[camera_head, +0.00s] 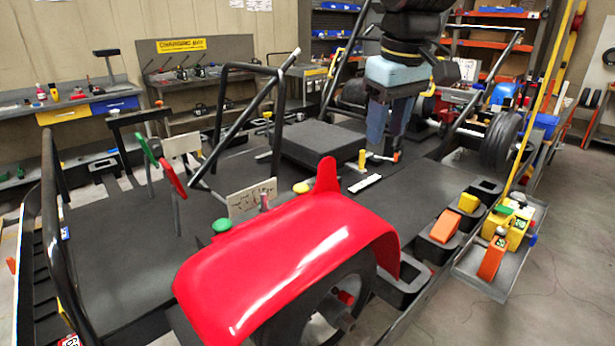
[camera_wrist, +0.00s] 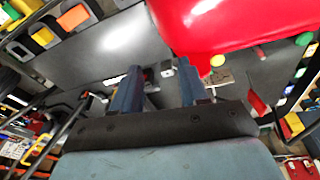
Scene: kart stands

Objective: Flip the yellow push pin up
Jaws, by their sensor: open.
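A small yellow knob (camera_head: 302,187) sits beside the red fender; it also shows in the wrist view (camera_wrist: 217,60), just beyond the right finger. A yellow upright cylinder (camera_head: 362,159) stands on the dark deck, left of my gripper (camera_head: 384,146). I cannot tell for sure which of these is the yellow push pin. My gripper points down over the deck, its two fingers apart in the wrist view (camera_wrist: 160,76), with nothing held between them. A red-orange tipped lever (camera_head: 396,156) is right at the fingertips. Whether a finger touches it is unclear.
The red fender (camera_head: 285,255) rises in front of the deck. A green knob (camera_head: 221,225) and a white plate (camera_head: 252,197) stand left of the yellow knob. Black bars (camera_head: 245,110) stand behind. Bins with orange and yellow blocks (camera_head: 447,226) line the right edge. Bare deck (camera_head: 420,190) lies right of my gripper.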

